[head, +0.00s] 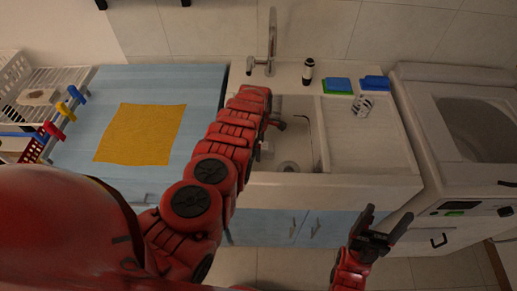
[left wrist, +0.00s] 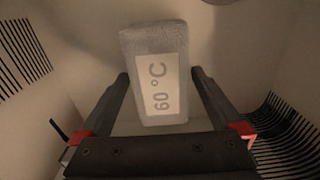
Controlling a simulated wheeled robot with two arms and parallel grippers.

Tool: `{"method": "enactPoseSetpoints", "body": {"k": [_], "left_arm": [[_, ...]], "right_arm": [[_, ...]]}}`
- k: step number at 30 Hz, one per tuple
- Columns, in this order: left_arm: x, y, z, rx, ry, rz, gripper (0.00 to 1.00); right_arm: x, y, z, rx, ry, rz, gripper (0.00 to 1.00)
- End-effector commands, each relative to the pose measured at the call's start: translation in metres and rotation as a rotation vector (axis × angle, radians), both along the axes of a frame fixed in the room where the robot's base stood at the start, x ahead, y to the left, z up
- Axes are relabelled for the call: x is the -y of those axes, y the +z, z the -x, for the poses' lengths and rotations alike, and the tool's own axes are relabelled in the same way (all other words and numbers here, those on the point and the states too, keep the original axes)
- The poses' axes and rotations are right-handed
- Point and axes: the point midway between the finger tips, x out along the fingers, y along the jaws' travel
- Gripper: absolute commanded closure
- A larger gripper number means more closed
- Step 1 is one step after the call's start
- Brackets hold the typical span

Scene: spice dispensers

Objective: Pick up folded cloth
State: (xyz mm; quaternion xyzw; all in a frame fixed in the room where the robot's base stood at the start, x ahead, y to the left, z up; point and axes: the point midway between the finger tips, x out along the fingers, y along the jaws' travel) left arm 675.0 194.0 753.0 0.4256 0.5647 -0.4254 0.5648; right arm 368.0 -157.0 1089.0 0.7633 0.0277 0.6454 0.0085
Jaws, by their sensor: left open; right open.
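In the left wrist view, a grey, fabric-textured block with a white "60 °C" label (left wrist: 155,45) lies ahead of my left gripper (left wrist: 160,78). It looks like the folded cloth, but I cannot be sure. The gripper is open, one finger to each side of the block's near end; I cannot tell whether they touch it. In the head view my left arm reaches over the sink, and its fingers are not clearly visible. My right gripper (head: 375,231) is open and empty in front of the sink cabinet. A flat yellow cloth (head: 140,134) lies on the blue worktop.
The sink (head: 300,150) has a tap (head: 271,45) behind it. A dark bottle (head: 308,70), blue-and-green sponges (head: 338,86) and a small striped item (head: 363,106) stand around the drainboard (head: 365,145). A rack with coloured pegs (head: 56,128) is at the left.

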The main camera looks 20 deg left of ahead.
Motion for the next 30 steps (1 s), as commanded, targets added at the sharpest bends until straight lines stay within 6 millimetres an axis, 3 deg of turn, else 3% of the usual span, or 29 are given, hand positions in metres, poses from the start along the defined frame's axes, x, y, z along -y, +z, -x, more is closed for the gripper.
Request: {"method": "enactPoseSetpoints", "body": {"k": [5, 19, 30], "left_arm": [[0.0, 0.0002, -0.0001, 0.0, 0.0, 0.0, 0.0], [0.0, 0.0004, -0.0001, 0.0, 0.0, 0.0, 0.8], [-0.0001, 0.0041, 0.0, -0.002, 0.0, 0.0, 0.81]], "right_arm": [[0.0, 0.0001, 0.0, 0.0, 0.0, 0.0, 0.26], [0.0, 0.0001, 0.0, 0.0, 0.0, 0.0, 0.26], [0.0, 0.0003, 0.0, 0.0, 0.0, 0.0, 0.26]]}}
